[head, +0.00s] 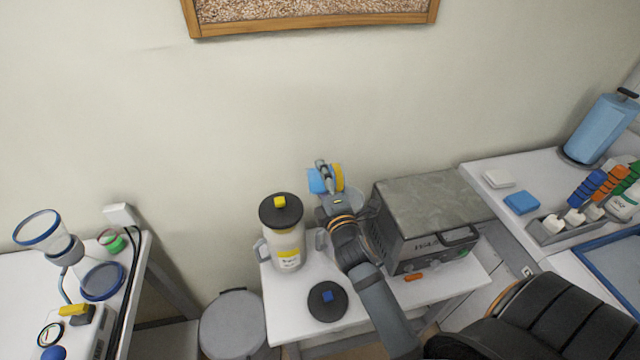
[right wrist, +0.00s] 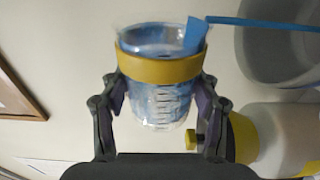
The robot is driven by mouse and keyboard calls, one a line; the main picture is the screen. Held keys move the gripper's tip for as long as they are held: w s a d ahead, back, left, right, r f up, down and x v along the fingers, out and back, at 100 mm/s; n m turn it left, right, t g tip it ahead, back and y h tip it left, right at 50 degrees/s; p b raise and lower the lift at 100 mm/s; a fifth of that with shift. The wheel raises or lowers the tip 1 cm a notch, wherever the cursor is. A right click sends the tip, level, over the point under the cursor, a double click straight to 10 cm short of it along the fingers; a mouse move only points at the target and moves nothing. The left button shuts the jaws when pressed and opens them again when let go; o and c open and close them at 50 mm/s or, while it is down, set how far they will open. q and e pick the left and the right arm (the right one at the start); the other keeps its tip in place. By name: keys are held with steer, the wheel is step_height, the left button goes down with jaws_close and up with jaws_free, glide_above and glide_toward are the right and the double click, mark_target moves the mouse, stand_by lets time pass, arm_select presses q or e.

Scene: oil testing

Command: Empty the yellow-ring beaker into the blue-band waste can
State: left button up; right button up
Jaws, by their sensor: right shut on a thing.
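My right gripper (head: 328,178) is shut on the yellow-ring beaker (head: 337,176), high over the small table. The right wrist view shows the gripper (right wrist: 160,105) with a finger on each side of the clear beaker (right wrist: 160,72), below its ring. The beaker is tipped far over and has blue liquid in it. A blue strip, looking like poured liquid, runs from its lip across the mouth of the open waste can (right wrist: 285,45). In the head view my arm mostly hides this can; its handle (head: 321,241) shows. Its blue band is hidden. My left gripper is out of view.
A lidded yellow-band can (head: 288,240) stands close left of the arm. A black lid with a blue knob (head: 327,301) lies in front. A grey box-shaped device (head: 430,215) stands close right. A grey bin (head: 233,325) is on the floor at left.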

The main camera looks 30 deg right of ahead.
steer(key=shift+s+d+r+m+b, duration=0.1)
steer(key=shift+d+r+m+b, duration=0.5)
steer(key=shift+m, duration=0.5)
steer(key=shift+s+d+r+m+b, duration=0.1)
steer(key=shift+d+r+m+b, duration=0.15)
steer(key=shift+m+b, duration=0.7)
steer(key=shift+r, duration=0.1)
stand_by(0.8)
